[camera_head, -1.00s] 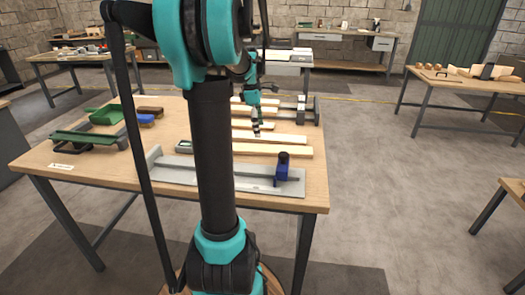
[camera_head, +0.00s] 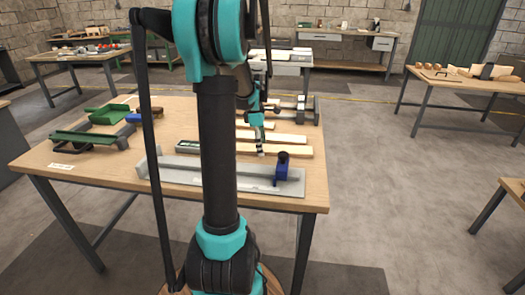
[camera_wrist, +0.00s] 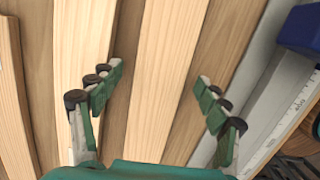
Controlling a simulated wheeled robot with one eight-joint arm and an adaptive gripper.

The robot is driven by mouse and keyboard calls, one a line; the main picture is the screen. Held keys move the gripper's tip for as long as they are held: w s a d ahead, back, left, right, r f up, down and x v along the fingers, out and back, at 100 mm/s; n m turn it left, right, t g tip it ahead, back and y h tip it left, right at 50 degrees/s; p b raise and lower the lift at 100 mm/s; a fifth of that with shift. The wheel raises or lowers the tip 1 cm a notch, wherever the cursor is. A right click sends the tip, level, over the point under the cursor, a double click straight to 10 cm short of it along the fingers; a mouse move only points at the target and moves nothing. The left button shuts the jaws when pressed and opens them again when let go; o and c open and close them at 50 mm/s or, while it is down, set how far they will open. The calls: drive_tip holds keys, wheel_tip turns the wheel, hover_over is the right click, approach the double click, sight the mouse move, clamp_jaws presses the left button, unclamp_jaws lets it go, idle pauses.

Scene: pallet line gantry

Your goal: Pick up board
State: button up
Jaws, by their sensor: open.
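Several pale boards lie side by side across the wooden table in the head view. The nearest board (camera_head: 288,151) lies just behind the grey measuring rail, and it runs between my fingers in the wrist view (camera_wrist: 168,75). A second board (camera_head: 290,137) lies behind it and shows left of my fingers in the wrist view (camera_wrist: 82,50). My gripper (camera_head: 260,153) is open and empty, pointing down over the nearest board. In the wrist view its fingers (camera_wrist: 157,85) appear on either side of that board. I cannot tell the remaining height. My arm hides the boards' left parts.
The grey measuring rail (camera_head: 240,178) with a blue stop block (camera_head: 281,166) lies close in front of the nearest board. A dark stand (camera_head: 311,110) is behind right.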

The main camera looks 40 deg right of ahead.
drive_tip(key=c, duration=1.4)
drive_tip(key=shift+r, duration=0.15)
wheel_tip(320, 180, up, 20)
drive_tip(key=shift+f, duration=0.1)
